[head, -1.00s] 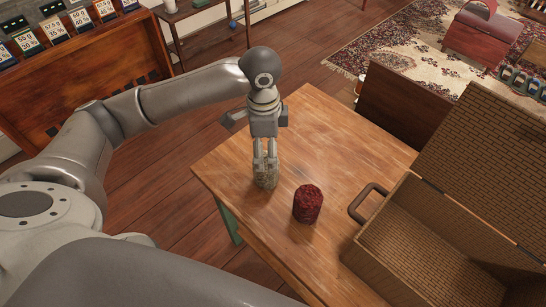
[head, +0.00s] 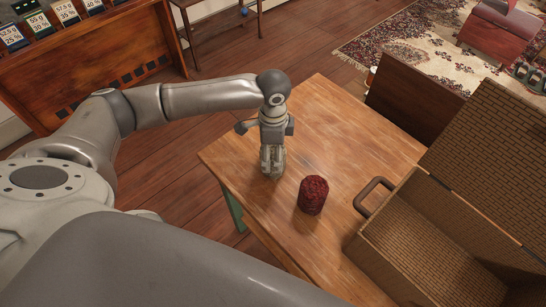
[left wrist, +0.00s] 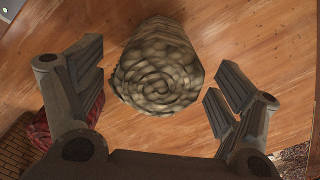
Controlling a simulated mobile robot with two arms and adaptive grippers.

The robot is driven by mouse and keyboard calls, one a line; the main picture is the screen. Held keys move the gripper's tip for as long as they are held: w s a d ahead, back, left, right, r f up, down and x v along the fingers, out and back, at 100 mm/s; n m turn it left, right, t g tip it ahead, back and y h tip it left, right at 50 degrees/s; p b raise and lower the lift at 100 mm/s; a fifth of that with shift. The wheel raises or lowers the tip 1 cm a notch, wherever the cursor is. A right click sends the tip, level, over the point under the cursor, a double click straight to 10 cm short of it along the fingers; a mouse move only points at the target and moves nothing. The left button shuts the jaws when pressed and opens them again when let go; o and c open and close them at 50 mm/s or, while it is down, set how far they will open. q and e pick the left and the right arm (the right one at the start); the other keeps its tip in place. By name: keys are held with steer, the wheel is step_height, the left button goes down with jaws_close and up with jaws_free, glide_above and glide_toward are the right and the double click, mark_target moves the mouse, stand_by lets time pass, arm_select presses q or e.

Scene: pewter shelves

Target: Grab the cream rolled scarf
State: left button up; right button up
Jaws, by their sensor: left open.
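The cream rolled scarf (left wrist: 158,75) stands upright on the wooden table, its spiral top facing the left wrist camera. In the head view the scarf (head: 272,174) is mostly hidden behind my left gripper (head: 272,168). In the left wrist view my left gripper (left wrist: 168,95) is open, with one finger on each side of the scarf and a visible gap to both. My right gripper is in neither view.
A dark red rolled item (head: 313,195) stands on the table (head: 340,125) close to the scarf; it also shows in the left wrist view (left wrist: 85,118) behind one finger. An open wicker box (head: 400,235) with a handle is at the right. The table's far part is clear.

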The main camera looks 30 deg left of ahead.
arm_select(q)
steer(key=shift+f, duration=0.25)
steer(key=c, duration=1.1)
steer(key=shift+c, duration=0.4)
steer(key=shift+r, duration=0.15)
